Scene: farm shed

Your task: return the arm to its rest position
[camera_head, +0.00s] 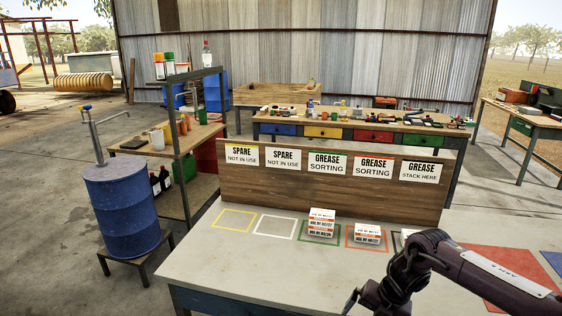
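My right arm comes in from the right edge and bends down over the front of the pale table (240,275). Its gripper (352,301) shows only as a dark curved piece at the bottom edge, and most of it is cut off or hidden, so its opening cannot be read. No held object shows. My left arm and gripper are out of the picture. A stack of white and orange labelled boxes (320,224) stands in the green outline. A lower white and orange box stack (367,234) stands in the red outline.
The yellow outline (233,219) and white outline (274,227) are empty. A board with several signs (290,192) stands along the table's back. My arm partly hides the table's right end. A blue drum (124,210) stands left of the table.

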